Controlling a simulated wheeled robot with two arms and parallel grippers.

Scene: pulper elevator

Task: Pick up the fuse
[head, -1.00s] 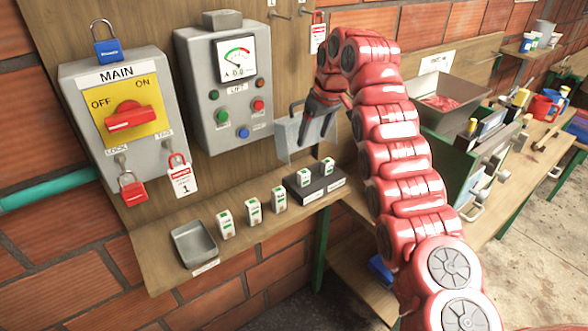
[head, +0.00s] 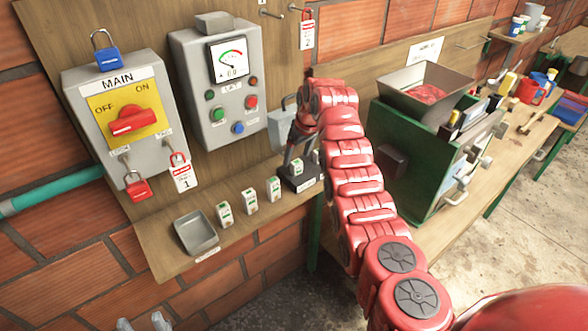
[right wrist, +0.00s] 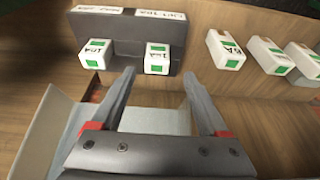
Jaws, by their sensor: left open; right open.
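Two white fuses with green marks sit in a dark holder (head: 310,185) on the wooden shelf. In the right wrist view the holder (right wrist: 130,28) carries a left fuse (right wrist: 95,54) and a right fuse (right wrist: 157,58). Several more stand in a row on the shelf, including one fuse (head: 250,200) in the middle. My right gripper (head: 291,158) is open and empty above the holder. In the right wrist view its fingertips (right wrist: 158,76) straddle the line to the right fuse, just short of it. My left gripper (head: 143,322) is open at the bottom edge; only its tips show.
A grey tray (head: 195,232) sits at the shelf's left end. The MAIN switch box (head: 115,100) and a meter box (head: 218,95) hang on the board above. A grey box (head: 281,130) is behind my right gripper. A green machine (head: 430,165) stands to the right.

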